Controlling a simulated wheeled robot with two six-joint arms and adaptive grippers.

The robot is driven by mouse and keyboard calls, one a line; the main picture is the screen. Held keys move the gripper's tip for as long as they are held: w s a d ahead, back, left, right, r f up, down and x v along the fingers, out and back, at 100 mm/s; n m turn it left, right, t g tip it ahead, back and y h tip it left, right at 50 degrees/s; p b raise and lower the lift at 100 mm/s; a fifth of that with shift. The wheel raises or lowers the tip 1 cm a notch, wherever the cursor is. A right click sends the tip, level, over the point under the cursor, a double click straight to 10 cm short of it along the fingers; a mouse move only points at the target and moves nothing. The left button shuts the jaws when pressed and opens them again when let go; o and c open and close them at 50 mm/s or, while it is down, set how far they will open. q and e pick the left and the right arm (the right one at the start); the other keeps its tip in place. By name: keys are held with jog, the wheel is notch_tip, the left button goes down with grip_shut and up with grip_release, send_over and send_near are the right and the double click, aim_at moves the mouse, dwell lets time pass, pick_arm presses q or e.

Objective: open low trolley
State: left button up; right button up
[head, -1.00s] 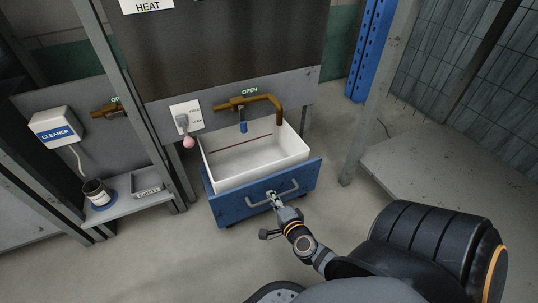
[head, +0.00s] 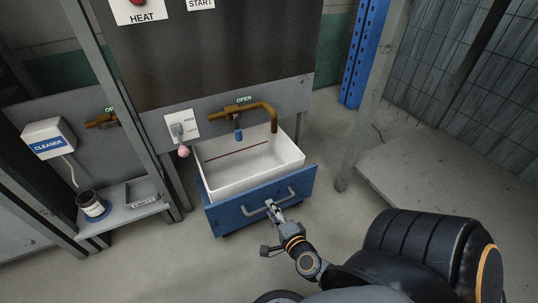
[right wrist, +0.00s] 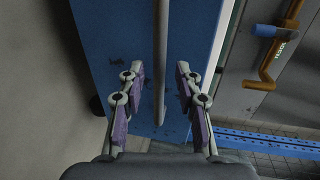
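The low trolley has a blue front panel (head: 230,214) with a grey bar handle (head: 292,193). A white open-topped tub (head: 226,182) sits behind the panel, its inside showing from above, below the brown tap. My right gripper (head: 270,205) is at the handle. In the right wrist view its two fingers (right wrist: 160,72) are spread, one on each side of the handle bar (right wrist: 160,45), with a visible gap on both sides. The blue panel (right wrist: 112,40) lies just beyond. My left gripper is not in view.
A brown tap pipe (head: 262,106) hangs over the tub. A metal post (head: 350,150) and a low grey slab (head: 420,178) stand to the right. A shelf (head: 120,213) with a cup (head: 92,204) is at left. The floor in front of the trolley is clear.

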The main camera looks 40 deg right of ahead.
jog(key=shift+v, duration=2.25)
